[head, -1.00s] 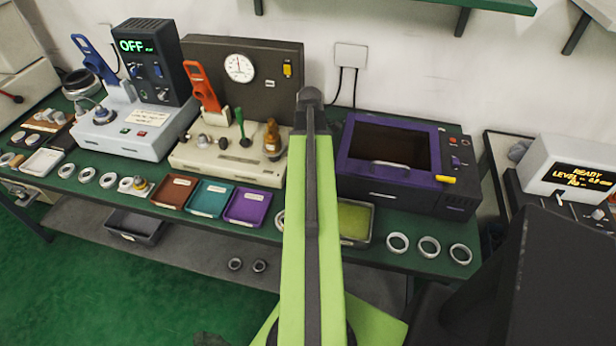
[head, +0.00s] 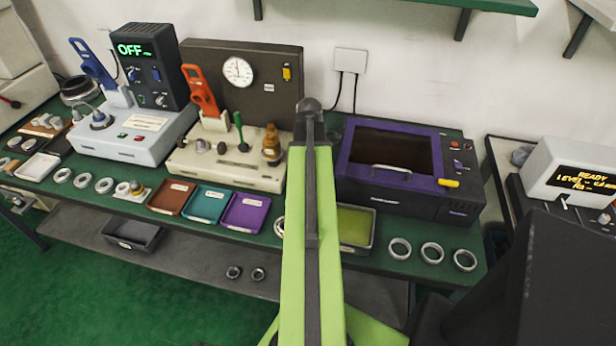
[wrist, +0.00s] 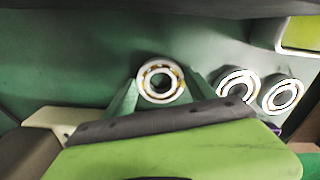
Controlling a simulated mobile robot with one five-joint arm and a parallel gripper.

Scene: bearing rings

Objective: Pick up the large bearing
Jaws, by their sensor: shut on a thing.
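In the wrist view my gripper (wrist: 160,97) has its two green fingers on either side of a round bearing (wrist: 146,91) and is shut on it. The bearing has a pale metal outer ring, an inner ring and brass-coloured parts between them. Its open face is turned to the camera. Two similar bearings, a nearer one (wrist: 224,92) and a farther one (wrist: 271,100), lie to the right, apart from the fingers. I cannot tell from size alone which is largest. In the head view my green arm hides the gripper and the held bearing.
The green bench carries three metal rings (head: 431,262) at the right front, a purple-framed oven (head: 400,199), a yellow-green tray (head: 355,248) partly behind my arm, and brown, teal and purple trays (head: 243,228). Another ring (head: 279,233) shows beside my arm. More rings lie at left.

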